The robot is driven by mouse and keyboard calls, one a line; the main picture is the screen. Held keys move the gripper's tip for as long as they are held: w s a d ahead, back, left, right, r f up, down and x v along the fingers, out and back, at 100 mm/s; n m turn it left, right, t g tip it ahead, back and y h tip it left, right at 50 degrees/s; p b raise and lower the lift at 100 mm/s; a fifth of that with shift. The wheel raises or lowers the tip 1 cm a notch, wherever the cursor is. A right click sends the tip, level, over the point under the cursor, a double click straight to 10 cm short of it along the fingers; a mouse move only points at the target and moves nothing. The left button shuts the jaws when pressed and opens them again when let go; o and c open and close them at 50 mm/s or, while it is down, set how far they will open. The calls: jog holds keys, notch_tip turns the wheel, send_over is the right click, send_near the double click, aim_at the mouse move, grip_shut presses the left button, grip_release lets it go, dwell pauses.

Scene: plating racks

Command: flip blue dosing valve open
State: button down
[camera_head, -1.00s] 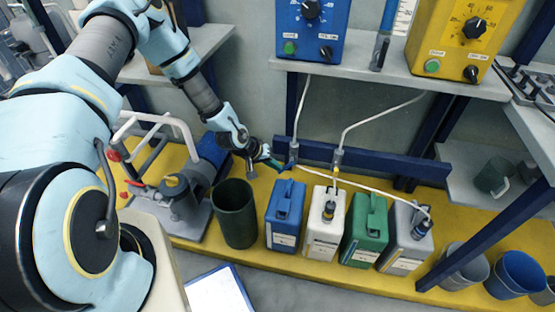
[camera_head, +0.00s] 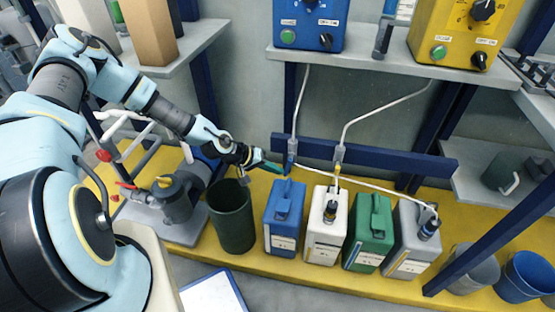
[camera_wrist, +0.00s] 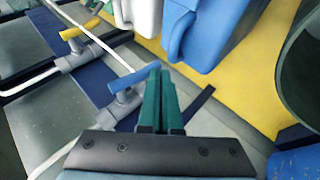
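The blue dosing valve has a blue lever (camera_wrist: 138,77) on a grey pipe body (camera_wrist: 124,98) in the wrist view. In the head view the blue lever (camera_head: 289,166) hangs under the left white hose, above the blue canister. My gripper (camera_wrist: 160,72) has green fingers pressed together with nothing visible between them. Its tips are at the right end of the blue lever in the wrist view; I cannot tell whether they touch. In the head view my gripper (camera_head: 278,167) comes in from the left, just beside the lever.
A yellow-levered valve (camera_head: 338,168) sits to the right. Below stand blue (camera_head: 284,220), white (camera_head: 327,228), green (camera_head: 369,235) and grey (camera_head: 409,243) canisters on the yellow shelf. A dark green bin (camera_head: 232,218) stands left. A blue rail (camera_head: 405,159) runs behind.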

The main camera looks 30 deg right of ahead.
jog(key=shift+s+d+f+b, duration=0.3)
jog(key=shift+f+b, duration=0.1)
jog(key=shift+f, duration=0.05)
dwell(0.6)
